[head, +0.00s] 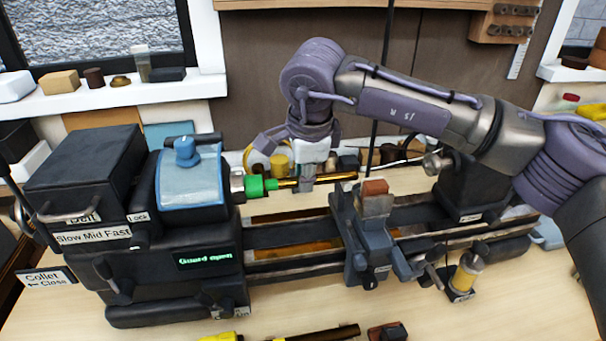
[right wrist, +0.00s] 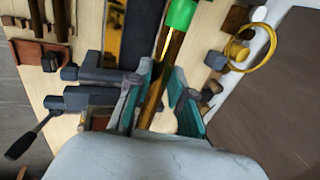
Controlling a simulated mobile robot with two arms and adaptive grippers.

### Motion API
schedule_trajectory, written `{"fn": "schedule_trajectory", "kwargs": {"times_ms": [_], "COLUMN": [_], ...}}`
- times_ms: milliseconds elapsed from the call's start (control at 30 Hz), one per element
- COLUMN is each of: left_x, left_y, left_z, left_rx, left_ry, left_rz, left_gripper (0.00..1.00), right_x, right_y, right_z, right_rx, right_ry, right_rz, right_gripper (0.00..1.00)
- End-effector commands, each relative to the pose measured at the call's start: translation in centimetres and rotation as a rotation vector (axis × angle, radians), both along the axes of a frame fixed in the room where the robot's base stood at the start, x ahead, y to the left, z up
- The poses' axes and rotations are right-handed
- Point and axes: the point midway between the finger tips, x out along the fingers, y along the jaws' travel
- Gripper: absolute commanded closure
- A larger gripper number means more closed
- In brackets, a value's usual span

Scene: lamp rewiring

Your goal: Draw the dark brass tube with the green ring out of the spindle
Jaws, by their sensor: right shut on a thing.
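The brass tube (head: 335,178) lies level in front of the spindle nose (head: 237,186) of the small lathe and points right. Its green ring (head: 254,188) sits close to the nose. Whether the tube's left end is inside the spindle cannot be told. My right gripper (head: 306,180) reaches down from above and is shut on the tube, to the right of the ring. In the right wrist view the tube (right wrist: 172,50) runs between the teal-padded fingers (right wrist: 165,95), with the green ring (right wrist: 182,14) beyond them. My left gripper is not in view.
The blue guard (head: 190,180) covers the headstock; a display (head: 205,259) reads "Guard open". A carriage (head: 365,240) with a reddish block (head: 375,187) stands right of the gripper, before the tailstock (head: 470,185). A yellow coil (right wrist: 250,55) and small parts lie behind the lathe.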

Motion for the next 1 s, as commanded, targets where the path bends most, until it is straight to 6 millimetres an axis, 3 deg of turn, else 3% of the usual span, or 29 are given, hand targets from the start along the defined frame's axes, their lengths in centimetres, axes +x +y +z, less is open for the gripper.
{"fn": "schedule_trajectory", "kwargs": {"times_ms": [1000], "left_x": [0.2], "left_y": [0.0], "left_z": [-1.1], "left_rx": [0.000], "left_ry": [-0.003], "left_rz": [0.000], "left_gripper": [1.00], "right_x": [0.6], "right_y": [-3.0], "right_z": [0.0], "right_rx": [0.000], "right_ry": [-0.001], "right_rz": [-0.001], "right_gripper": [1.00]}}
